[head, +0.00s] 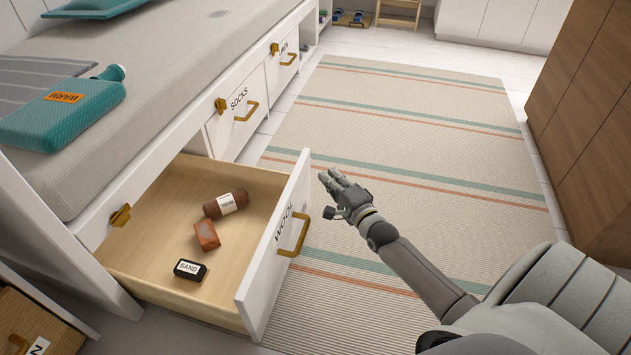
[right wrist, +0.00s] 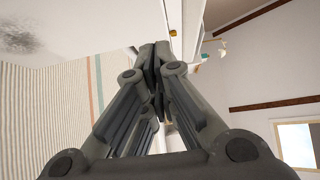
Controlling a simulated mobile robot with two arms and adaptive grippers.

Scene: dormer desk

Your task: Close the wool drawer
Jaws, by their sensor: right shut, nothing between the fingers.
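The wool drawer (head: 279,241) stands open under the daybed, pulled well out over the floor. Its white front carries the label WOOL and a brass handle (head: 294,238). Inside lie a brown roll with a paper label (head: 226,204), a reddish block (head: 207,236) and a black block labelled SAND (head: 190,270). My right gripper (head: 327,179) is shut and empty, to the right of the drawer front's far end and apart from the handle. In the right wrist view its fingers (right wrist: 155,55) meet, with white surfaces behind. My left gripper is not in view.
The socks drawer (head: 234,121) and another drawer beyond it are shut. A teal bottle (head: 68,110) lies on the mattress. A striped rug (head: 400,140) covers clear floor right of the drawers. A brown cabinet (head: 590,110) stands at the right. A wooden crate (head: 35,325) is at lower left.

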